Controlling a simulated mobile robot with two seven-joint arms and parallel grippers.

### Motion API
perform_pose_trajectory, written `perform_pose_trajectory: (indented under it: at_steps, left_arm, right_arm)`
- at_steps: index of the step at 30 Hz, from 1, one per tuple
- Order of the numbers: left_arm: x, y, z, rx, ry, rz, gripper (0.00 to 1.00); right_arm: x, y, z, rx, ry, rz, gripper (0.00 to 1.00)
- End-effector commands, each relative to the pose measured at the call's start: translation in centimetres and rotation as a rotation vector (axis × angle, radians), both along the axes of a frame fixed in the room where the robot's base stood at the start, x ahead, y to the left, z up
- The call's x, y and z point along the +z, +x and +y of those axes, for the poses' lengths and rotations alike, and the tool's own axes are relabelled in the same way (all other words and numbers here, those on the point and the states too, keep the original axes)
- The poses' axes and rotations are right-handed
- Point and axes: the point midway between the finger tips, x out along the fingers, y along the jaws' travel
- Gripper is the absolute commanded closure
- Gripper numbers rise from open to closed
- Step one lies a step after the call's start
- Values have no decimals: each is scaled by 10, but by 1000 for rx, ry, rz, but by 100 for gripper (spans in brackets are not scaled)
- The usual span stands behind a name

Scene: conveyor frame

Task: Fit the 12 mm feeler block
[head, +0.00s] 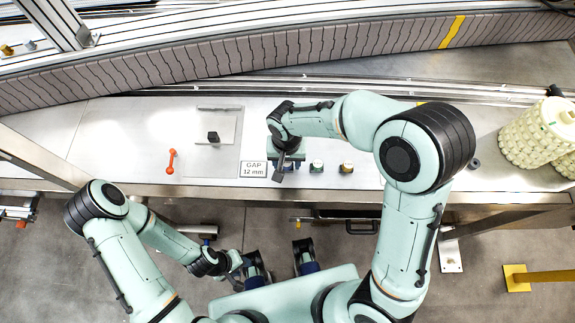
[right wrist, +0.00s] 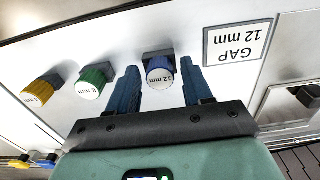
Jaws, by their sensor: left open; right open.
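The 12 mm feeler block, with a blue-sided, white-topped round knob on a dark base (right wrist: 160,71), stands on the bench in the right wrist view. My right gripper (right wrist: 158,82) is open, its two blue fingers on either side of this block; I cannot tell whether they touch it. In the head view my right gripper (head: 285,163) hides this block. The green 8 mm block (right wrist: 90,82) and a yellow-knobbed block (right wrist: 39,90) stand in line beside it. A sign (head: 254,169) reads GAP 12 mm. My left gripper (head: 238,277) is open, low in front of the bench.
A metal plate (head: 228,128) with a small black block (head: 213,137) lies left of the sign. The slatted conveyor belt (head: 250,50) curves behind the bench. Beige chain-like rolls (head: 532,135) stand at the right.

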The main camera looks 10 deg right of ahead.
Motion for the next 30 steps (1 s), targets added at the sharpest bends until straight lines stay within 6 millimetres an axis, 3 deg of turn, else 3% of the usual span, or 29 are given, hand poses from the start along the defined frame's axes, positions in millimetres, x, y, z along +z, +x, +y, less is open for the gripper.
perform_pose_trajectory:
  at_steps: [5,9,10,16,25,30]
  left_arm:
    - [1,0,0,0,0,-1,57]
    - [1,0,0,0,0,-1,57]
    - [1,0,0,0,0,-1,57]
    - [4,1,0,0,0,-2,57]
    - [29,10,0,0,0,-12,57]
    - [30,11,0,0,0,-12,57]
  right_arm:
    - [1,0,0,0,0,-1,50]
    - [1,0,0,0,0,-1,96]
    - [1,0,0,0,0,-1,99]
    - [5,0,0,0,1,-1,99]
    - [38,1,0,0,0,-2,100]
    - [41,0,0,0,0,-1,100]
